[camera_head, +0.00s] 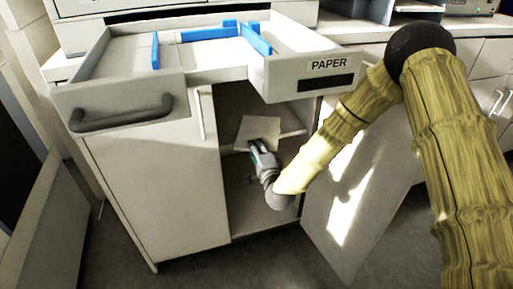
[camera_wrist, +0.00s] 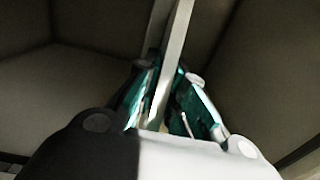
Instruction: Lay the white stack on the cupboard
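The white stack (camera_head: 258,131) is a pale flat sheet-like block inside the open cupboard (camera_head: 160,175), near the height of its inner shelf (camera_head: 293,120). My gripper (camera_head: 260,149) reaches into the cupboard opening and is shut on the stack's near edge. In the wrist view the stack (camera_wrist: 175,50) shows edge-on as a thin pale strip between the two green-padded fingers of my gripper (camera_wrist: 165,88). I cannot tell whether the stack touches the shelf. Part of the stack is hidden by the fingers.
The right cupboard door (camera_head: 345,200) stands open beside my arm. Above, a pulled-out drawer labelled PAPER (camera_head: 328,64) with blue dividers (camera_head: 255,38) overhangs the opening. Another drawer front with a dark handle (camera_head: 120,112) juts out at left. Dark cupboard walls (camera_wrist: 60,90) surround the gripper.

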